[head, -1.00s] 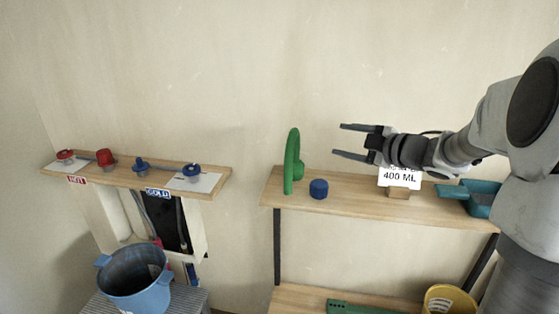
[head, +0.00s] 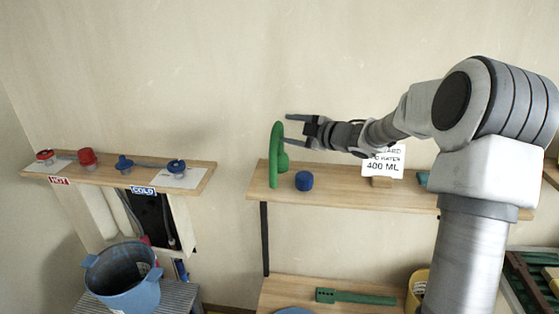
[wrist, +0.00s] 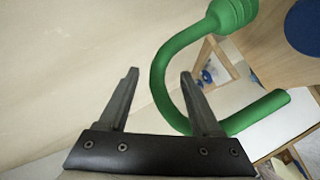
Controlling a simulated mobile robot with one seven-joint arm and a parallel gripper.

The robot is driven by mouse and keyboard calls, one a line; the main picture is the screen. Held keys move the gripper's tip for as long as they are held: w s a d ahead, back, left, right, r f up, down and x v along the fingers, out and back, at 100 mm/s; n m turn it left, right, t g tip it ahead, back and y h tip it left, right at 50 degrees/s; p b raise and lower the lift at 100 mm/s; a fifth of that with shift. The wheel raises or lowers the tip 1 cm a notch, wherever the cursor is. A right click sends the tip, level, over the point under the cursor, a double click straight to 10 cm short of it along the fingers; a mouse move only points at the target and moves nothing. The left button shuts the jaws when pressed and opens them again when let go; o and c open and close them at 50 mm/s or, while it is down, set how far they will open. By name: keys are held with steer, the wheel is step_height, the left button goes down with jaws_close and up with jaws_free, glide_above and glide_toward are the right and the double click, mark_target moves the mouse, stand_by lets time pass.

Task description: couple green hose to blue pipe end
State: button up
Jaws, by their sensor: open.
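The green hose (head: 275,158) stands as an upright loop at the left end of the right shelf. In the wrist view the hose (wrist: 162,78) curves from a thick ribbed end at upper right to a plain end at lower right. My gripper (head: 288,129) is open and empty at the upper part of the hose. Blue fittings (head: 124,165) and (head: 176,168) sit on the left shelf above the COLD label; which pipe end is meant is unclear.
A blue cylinder (head: 304,181) stands right of the hose, and a white 400 ML sign (head: 385,162) farther right. Red fittings (head: 87,157) are on the left shelf. A blue bucket (head: 122,280) stands below it. The wall above the shelves is clear.

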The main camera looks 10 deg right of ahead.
steer(key=shift+p+x, duration=0.35)
steer(key=shift+x, duration=2)
steer(key=shift+r, duration=0.1)
jaws_close()
steer(key=shift+r, duration=0.15)
